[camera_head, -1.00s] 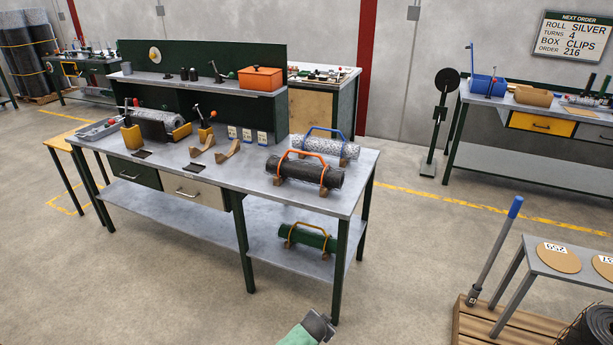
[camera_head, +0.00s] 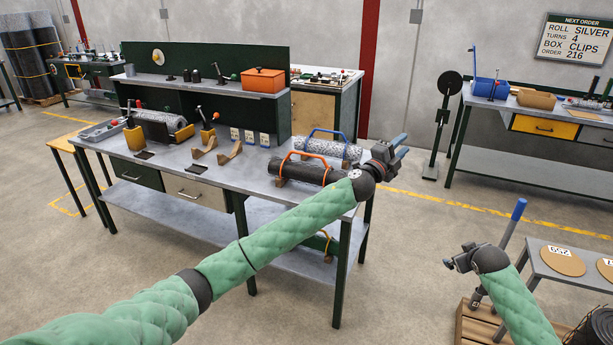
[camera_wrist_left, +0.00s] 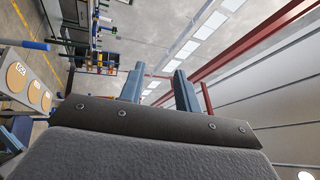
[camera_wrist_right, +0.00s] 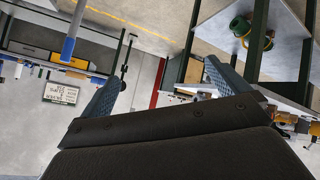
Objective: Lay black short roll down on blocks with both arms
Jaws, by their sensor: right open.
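The black short roll (camera_head: 300,172) lies on the bench top near its right end, with an orange handle (camera_head: 308,154) arching over it. A wooden block shows under its left end (camera_head: 281,182); my left forearm hides part of its lower right side. My left gripper (camera_head: 401,146) is open and empty, in the air to the right of the roll and apart from it. Its two fingers stand apart in the left wrist view (camera_wrist_left: 158,88). My right gripper (camera_head: 453,264) is open and empty, low at the right, away from the bench; its spread fingers show in the right wrist view (camera_wrist_right: 160,90).
A silver roll (camera_head: 325,147) with a blue handle lies behind the black one. Two empty wooden cradles (camera_head: 230,153) stand left of it on the bench (camera_head: 185,165). A green roll (camera_head: 318,241) is partly hidden on the lower shelf. A small table (camera_head: 540,262) stands at the right.

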